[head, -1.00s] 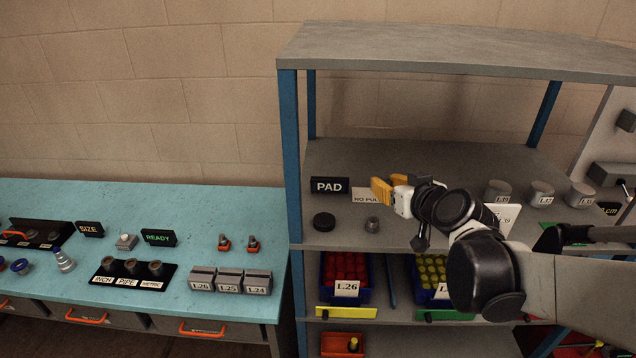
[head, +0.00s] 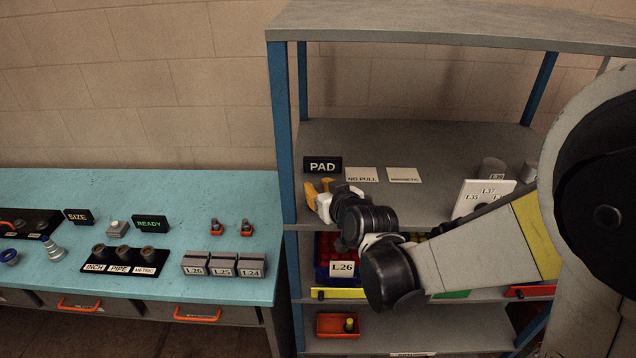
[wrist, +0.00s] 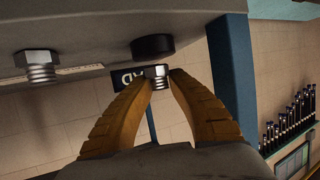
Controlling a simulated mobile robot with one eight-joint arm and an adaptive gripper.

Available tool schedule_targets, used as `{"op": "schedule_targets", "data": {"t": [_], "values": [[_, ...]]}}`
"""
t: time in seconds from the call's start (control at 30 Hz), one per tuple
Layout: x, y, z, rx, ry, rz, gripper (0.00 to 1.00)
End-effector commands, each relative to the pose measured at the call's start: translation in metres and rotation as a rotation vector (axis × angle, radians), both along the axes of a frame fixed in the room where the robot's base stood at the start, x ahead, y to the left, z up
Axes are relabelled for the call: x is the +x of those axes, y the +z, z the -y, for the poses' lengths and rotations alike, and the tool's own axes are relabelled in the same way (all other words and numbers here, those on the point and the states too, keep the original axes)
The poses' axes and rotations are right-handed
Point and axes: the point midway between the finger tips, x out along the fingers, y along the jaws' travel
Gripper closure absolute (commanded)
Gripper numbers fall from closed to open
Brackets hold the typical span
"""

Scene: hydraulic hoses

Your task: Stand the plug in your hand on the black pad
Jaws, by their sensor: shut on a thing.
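My gripper (head: 318,187) is at the left of the shelf in front of the PAD sign and covers the pad's place in the head view. In the wrist view, which is upside down, its yellow fingertips (wrist: 160,76) are shut on a small grey metal plug with a hex part (wrist: 156,70). The black round pad (wrist: 152,46) lies on the shelf, just beyond the plug in the picture. A narrow gap shows between plug and pad, so they look apart. The plug's lower part is partly hidden by the fingers.
A second hex plug (wrist: 38,66) stands on the shelf beside the pad. The PAD sign (head: 322,165) is behind, with the NO PULL (head: 362,174) and MAGNETIC (head: 404,175) cards to its right. A blue shelf post (head: 282,130) is close on the left.

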Motion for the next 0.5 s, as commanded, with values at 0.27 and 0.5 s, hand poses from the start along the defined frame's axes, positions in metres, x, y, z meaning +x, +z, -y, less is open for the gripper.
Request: {"op": "schedule_targets", "data": {"t": [0.27, 0.5], "values": [[-0.0002, -0.0084, 0.0005, 0.000, 0.000, 0.000, 1.00], [-0.0001, -0.0111, 0.0005, 0.000, 0.000, 0.000, 0.59]]}}
